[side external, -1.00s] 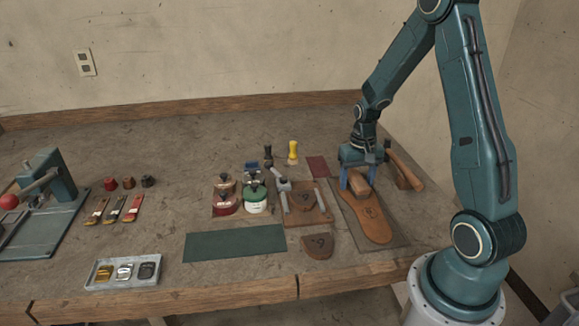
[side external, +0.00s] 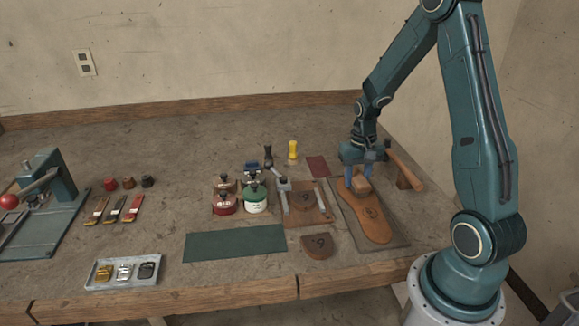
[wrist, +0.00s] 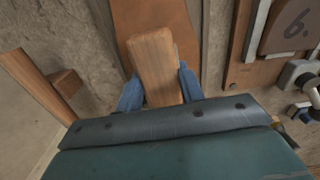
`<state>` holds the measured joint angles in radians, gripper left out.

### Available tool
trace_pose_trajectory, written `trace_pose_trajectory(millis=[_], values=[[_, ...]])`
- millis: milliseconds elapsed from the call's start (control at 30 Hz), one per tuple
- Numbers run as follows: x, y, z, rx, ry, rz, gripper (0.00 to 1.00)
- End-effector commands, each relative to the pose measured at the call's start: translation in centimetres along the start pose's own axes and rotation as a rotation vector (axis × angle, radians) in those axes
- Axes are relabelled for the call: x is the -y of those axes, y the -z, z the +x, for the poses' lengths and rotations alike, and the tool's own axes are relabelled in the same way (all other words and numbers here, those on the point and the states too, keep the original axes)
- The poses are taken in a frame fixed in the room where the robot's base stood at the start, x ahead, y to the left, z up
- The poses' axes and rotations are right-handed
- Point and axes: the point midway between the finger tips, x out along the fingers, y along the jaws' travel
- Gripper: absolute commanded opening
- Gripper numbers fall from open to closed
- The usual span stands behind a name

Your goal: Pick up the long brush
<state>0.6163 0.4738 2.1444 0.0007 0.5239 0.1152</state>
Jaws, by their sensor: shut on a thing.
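The long brush is a wooden block (wrist: 154,62) seen from above in the wrist view, with my gripper's blue fingers on both sides of it. In the side external view the brush (side external: 361,184) is over the upper part of a brown leather sole (side external: 376,222). My gripper (side external: 358,180) is shut on the brush, fingers pointing down. The sole also shows under the brush in the wrist view (wrist: 150,16). The brush's underside is hidden, and I cannot tell whether it touches the sole.
A wooden-handled tool (side external: 404,168) leans just right of my gripper. Left of the sole stand a clamp board (side external: 308,215), a heel piece (side external: 319,246) and red and green jars (side external: 255,205). A green mat (side external: 235,243) lies clear at the front.

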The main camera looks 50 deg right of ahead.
Motion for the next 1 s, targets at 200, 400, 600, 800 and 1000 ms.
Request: trace_pose_trajectory(millis=[200, 400, 600, 800, 1000], values=[[0.0, 0.1, -2.2, -0.004, 0.001, 0.0, 0.14], [0.0, 0.1, -5.6, -0.007, 0.001, 0.0, 0.14], [0.0, 0.1, -10.1, -0.008, 0.001, 0.0, 0.14], [0.0, 0.1, -14.4, -0.007, 0.001, 0.001, 0.14], [0.0, 0.1, -17.4, -0.004, 0.001, 0.001, 0.14]])
